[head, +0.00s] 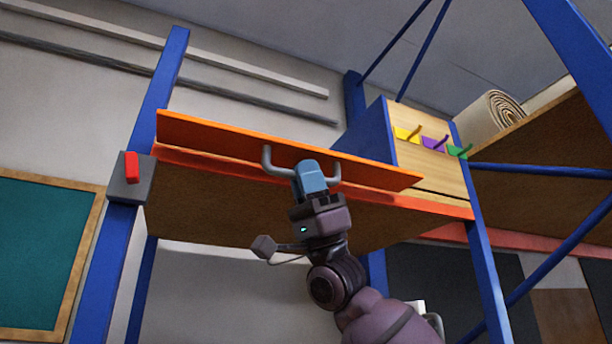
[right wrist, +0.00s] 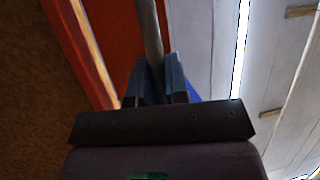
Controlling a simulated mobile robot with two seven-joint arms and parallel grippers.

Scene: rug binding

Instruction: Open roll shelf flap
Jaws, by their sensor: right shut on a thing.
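The roll shelf flap (head: 220,136) is a long orange panel along the front of the raised shelf, tilted outward above the orange shelf beam (head: 440,206). A grey bar handle (head: 268,160) stands out from its face. My right gripper (head: 308,168) reaches up from below and is shut on the handle near its middle. In the right wrist view the grey handle bar (right wrist: 149,30) runs between the two fingers (right wrist: 156,85), with the orange flap (right wrist: 115,25) behind it. My left gripper is not in view.
Blue posts (head: 100,260) carry the shelf. A grey box with a red switch (head: 132,168) is on the left post. A wooden box with coloured hooks (head: 430,165) stands at the shelf's right end. A rolled rug (head: 492,115) lies on the right shelf.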

